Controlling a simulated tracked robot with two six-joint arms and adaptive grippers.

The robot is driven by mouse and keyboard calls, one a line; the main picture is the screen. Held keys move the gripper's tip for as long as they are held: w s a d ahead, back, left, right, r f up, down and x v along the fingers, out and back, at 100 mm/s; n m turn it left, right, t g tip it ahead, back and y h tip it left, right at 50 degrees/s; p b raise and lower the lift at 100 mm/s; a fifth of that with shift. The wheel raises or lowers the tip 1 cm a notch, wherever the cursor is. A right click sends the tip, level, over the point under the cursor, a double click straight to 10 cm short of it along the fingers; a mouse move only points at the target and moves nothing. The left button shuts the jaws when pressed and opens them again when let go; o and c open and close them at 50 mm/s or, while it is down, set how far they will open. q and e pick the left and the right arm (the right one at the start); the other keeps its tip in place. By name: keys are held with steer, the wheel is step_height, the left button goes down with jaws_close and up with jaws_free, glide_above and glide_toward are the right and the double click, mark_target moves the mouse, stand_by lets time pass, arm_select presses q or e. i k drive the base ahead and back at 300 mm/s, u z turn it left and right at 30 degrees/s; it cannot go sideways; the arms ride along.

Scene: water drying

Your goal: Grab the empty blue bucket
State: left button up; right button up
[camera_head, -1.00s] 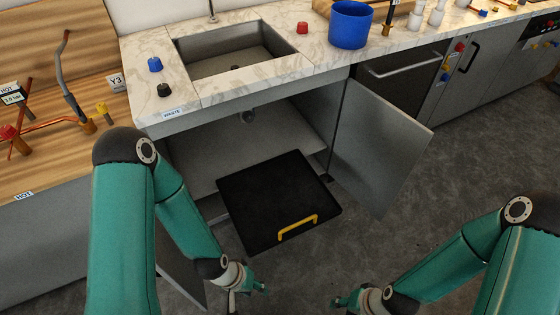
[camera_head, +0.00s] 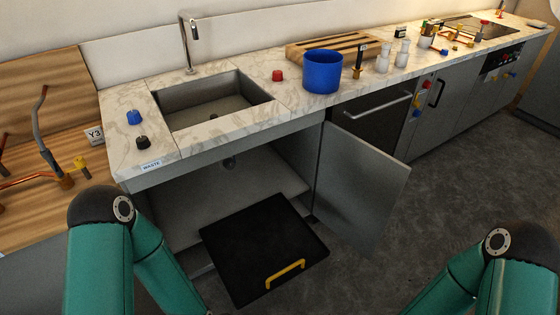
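The blue bucket (camera_head: 322,73) stands upright on the marble counter (camera_head: 205,132), to the right of the sink. Its top is open, but I cannot see down to its bottom, so I cannot tell what is inside. My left arm comes in at the lower left and my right arm at the lower right. Both grippers are below the picture's edge and out of view. Neither arm reaches over the counter.
Below the sink (camera_head: 212,101), a cabinet door (camera_head: 362,185) stands open toward me. A black tray with a yellow handle (camera_head: 262,240) sticks out there. A red knob (camera_head: 278,76), wooden board (camera_head: 318,47) and white bottles (camera_head: 383,58) are near the bucket.

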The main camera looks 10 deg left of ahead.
mark_target(322, 68)
steer(key=z, duration=1)
steer(key=i, duration=1.5)
steer(key=z, duration=0.75)
steer(key=i, duration=0.15)
steer(key=u, duration=3.15)
steer(key=k, duration=0.25)
